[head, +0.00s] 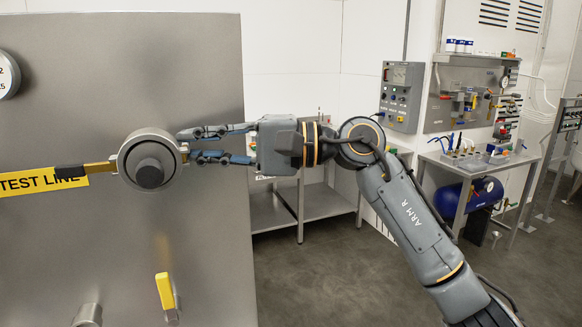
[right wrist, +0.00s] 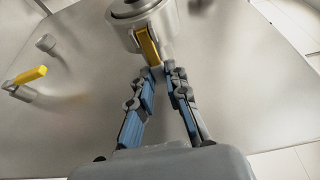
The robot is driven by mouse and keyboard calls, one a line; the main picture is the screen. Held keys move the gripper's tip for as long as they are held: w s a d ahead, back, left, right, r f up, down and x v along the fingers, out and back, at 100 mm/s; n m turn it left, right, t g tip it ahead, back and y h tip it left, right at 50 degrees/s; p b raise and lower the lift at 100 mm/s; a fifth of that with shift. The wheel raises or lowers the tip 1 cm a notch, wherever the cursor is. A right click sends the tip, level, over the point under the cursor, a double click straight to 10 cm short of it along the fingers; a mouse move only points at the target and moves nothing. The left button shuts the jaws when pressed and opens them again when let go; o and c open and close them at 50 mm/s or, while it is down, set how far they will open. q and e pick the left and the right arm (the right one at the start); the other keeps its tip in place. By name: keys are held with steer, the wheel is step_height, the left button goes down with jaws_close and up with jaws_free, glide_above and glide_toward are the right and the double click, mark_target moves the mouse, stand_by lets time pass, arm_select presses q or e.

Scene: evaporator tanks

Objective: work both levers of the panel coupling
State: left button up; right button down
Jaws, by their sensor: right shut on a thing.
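The panel coupling (head: 150,160) is a round metal fitting with a dark plug at its centre, on the steel panel. Its left lever (head: 98,168) is brass with a black end and sticks straight out to the left. The right lever (right wrist: 148,45) points from the coupling (right wrist: 140,22) toward my fingers in the right wrist view; in the head view the fingers hide most of it. My right gripper (head: 184,146) comes in from the right and is shut on the right lever's end, fingertips close to the coupling. The fingertips (right wrist: 163,70) also show in the right wrist view. My left gripper is not in view.
A yellow-handled valve (head: 165,290) and a metal stub (head: 88,315) sit lower on the panel. A yellow TEST LINE label (head: 30,182) lies behind the left lever. A gauge (head: 6,75) is at upper left. Steel shelving (head: 325,203) and a workbench (head: 470,163) stand behind my right arm.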

steer(key=shift+d+f+t, duration=0.15)
steer(key=shift+f+t, duration=0.05)
steer(key=shift+t, duration=0.2)
steer(key=shift+r+m, duration=0.15)
steer(key=shift+m, duration=0.15)
steer(key=shift+s+d+f+m+t+b, duration=0.1)
steer(key=shift+d+f+m+t+b, duration=0.1)
steer(key=shift+m+t+b, duration=0.7)
steer(key=shift+d+r+t+b, duration=0.1)
steer(key=shift+r+t+b, duration=0.1)
steer(key=shift+t+b, duration=0.55)
